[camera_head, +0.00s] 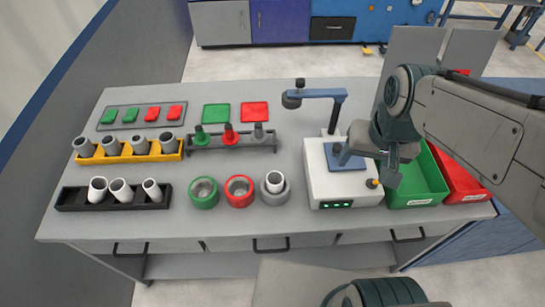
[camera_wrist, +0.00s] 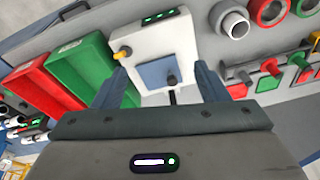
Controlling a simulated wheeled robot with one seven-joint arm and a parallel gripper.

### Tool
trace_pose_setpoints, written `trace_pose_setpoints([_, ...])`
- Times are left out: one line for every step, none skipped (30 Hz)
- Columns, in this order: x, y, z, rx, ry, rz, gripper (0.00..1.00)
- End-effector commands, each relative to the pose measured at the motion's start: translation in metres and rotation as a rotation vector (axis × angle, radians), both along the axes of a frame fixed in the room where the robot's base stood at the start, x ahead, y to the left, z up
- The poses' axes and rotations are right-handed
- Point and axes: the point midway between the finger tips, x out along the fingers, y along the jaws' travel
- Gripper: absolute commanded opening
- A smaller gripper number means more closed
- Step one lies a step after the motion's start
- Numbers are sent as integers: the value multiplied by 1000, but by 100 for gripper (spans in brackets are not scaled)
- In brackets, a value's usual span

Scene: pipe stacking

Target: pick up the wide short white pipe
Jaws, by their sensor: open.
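Three white pipes stand in the black rack (camera_head: 70,199) at the front left: a left one (camera_head: 98,189), a middle one (camera_head: 121,190) and a right one (camera_head: 152,190). The left one looks the widest. Another white pipe (camera_head: 275,182) sits in the grey round holder (camera_head: 283,197); it also shows at the top of the wrist view (camera_wrist: 235,24). I cannot tell for sure which is the wide short one. My gripper (camera_head: 368,165) is above the white machine, far right of the rack. In the wrist view my gripper (camera_wrist: 160,73) is open and empty.
The white machine (camera_head: 326,188) has a blue arm over it. A green bin (camera_head: 424,185) and red bin (camera_head: 460,183) stand to its right. Green (camera_head: 204,192) and red (camera_head: 239,190) round holders, a yellow rack (camera_head: 127,157) of grey pipes and a plug rack (camera_head: 205,143) stand left.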

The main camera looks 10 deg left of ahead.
Motion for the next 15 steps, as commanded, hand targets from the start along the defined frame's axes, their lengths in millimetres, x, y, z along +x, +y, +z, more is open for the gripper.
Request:
trace_pose_setpoints([10, 18, -1, 7, 30, 20, 67])
trace_pose_setpoints([16, 28, -2, 11, 44, 22, 67])
trace_pose_setpoints([22, 41, -4, 14, 63, 25, 67])
trace_pose_setpoints([27, 52, -7, 15, 76, 28, 67])
trace_pose_setpoints([31, 62, -9, 15, 89, 30, 67])
trace_pose_setpoints([36, 77, -12, 12, 107, 32, 67])
trace_pose_setpoints([39, 88, -15, 9, 118, 34, 67])
trace_pose_setpoints([41, 99, -19, 5, 129, 35, 67])
trace_pose_setpoints([44, 112, -23, -2, 143, 35, 67])
trace_pose_setpoints([46, 122, -26, -7, 152, 35, 67])
trace_pose_setpoints([47, 132, -30, -13, 160, 35, 67])
trace_pose_setpoints([48, 143, -34, -21, 169, 35, 67])
trace_pose_setpoints([48, 151, -37, -27, 175, 35, 67])
trace_pose_setpoints([49, 159, -40, -33, 180, 34, 67])
trace_pose_setpoints([49, 167, -43, -39, 185, 35, 67])
